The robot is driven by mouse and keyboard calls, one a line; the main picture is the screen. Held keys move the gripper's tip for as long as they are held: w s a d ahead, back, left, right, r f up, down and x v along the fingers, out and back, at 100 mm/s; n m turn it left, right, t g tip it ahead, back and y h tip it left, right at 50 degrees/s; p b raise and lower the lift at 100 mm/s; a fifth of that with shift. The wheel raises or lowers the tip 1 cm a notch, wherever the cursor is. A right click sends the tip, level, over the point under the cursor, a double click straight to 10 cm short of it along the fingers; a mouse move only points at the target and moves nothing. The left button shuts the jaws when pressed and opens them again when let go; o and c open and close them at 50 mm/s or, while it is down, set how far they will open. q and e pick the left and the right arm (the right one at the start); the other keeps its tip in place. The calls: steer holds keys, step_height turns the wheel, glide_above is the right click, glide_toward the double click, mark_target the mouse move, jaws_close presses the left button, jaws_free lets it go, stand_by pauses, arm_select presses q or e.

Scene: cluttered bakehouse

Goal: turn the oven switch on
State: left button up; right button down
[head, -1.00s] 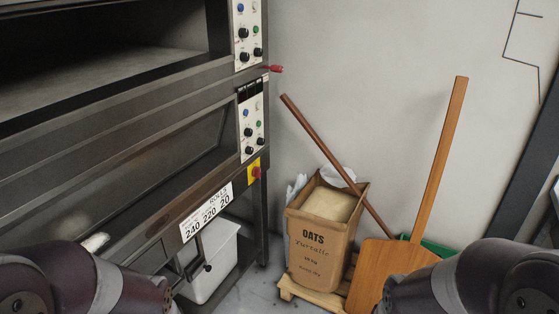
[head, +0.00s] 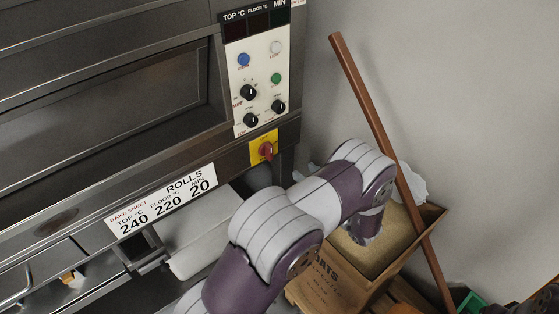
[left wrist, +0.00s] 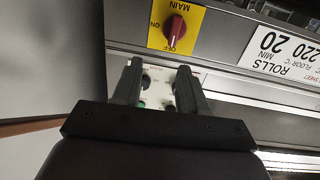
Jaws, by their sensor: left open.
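The oven switch (head: 264,150) is a red rotary knob on a yellow plate at the oven's front right corner, below the control panel. In the left wrist view the red knob (left wrist: 175,31) stands nearly upright in the picture, with "MAIN", "ON" and "OFF" printed around it. One end of the knob is near "OFF". My left gripper (left wrist: 160,72) is open and empty, its two fingers in front of the control panel in that view. The switch is beyond the fingertips, not between them. In the head view my left arm's links hide the gripper. My right gripper is out of view.
The control panel (head: 259,85) with several knobs and buttons is above the switch. A "ROLLS" label (head: 163,203) is on the oven front to its left.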

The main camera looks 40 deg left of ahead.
arm_select(q)
steer(key=y, duration=0.1)
glide_toward(271, 148)
steer(key=shift+n+g, duration=0.3)
steer(key=x, duration=0.8)
steer(key=shift+w+a, duration=0.2)
steer(key=shift+w, duration=0.1)
jaws_close()
